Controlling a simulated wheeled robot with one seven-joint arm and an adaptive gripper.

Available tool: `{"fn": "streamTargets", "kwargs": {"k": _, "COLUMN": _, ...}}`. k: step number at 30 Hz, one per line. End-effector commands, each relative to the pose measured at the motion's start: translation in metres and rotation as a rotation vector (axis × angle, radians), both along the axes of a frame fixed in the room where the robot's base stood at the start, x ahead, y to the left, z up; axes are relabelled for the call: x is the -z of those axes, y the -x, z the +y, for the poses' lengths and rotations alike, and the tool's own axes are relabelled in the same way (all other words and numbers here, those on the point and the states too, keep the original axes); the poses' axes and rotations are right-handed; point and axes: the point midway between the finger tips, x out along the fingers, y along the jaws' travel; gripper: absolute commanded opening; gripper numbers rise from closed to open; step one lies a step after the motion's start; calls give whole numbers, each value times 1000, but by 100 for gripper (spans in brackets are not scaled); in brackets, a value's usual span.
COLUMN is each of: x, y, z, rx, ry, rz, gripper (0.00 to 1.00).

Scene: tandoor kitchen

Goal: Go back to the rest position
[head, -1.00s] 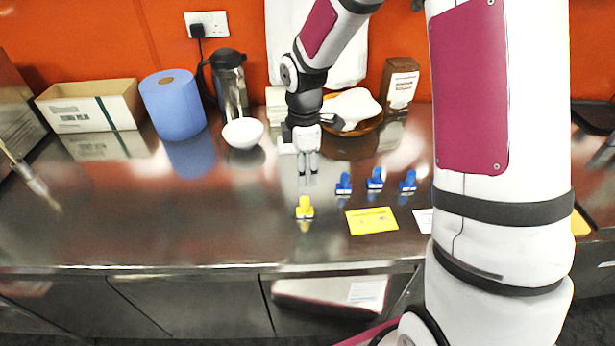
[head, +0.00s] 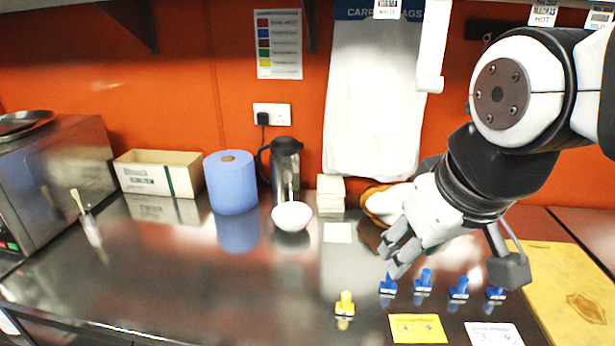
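My gripper (head: 390,260) is at the right of the head view, raised above the counter and tilted down to the left. Its two fingers stand apart with nothing visible between them. My arm comes in from the right edge and bends down to it. In this view the fingers show just above the row of blue clips (head: 423,281), apart from them as far as I can tell. A yellow clip (head: 345,304) stands on the counter lower left of the fingers.
A yellow card (head: 418,328) and a white card (head: 494,334) lie at the front. A yellow board (head: 566,290) is at the right. A white bowl (head: 292,216), blue roll (head: 231,184), flask (head: 286,168) and box (head: 159,173) stand left. The left counter is mostly clear.

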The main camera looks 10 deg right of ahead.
Motion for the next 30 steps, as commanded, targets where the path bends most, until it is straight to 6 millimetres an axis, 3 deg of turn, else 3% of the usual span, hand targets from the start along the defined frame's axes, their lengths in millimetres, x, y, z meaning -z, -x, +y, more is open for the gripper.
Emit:
{"fn": "streamTargets", "kwargs": {"k": 3, "x": -4, "y": 20, "z": 2, "rx": 80, "ry": -63, "rz": -41, "gripper": 39}}
{"fn": "streamTargets", "kwargs": {"k": 7, "x": -5, "y": 28, "z": 3, "rx": 123, "ry": -97, "rz": -59, "gripper": 39}}
{"fn": "streamTargets", "kwargs": {"k": 30, "x": -5, "y": 29, "z": 3, "rx": 130, "ry": -103, "rz": -61, "gripper": 39}}
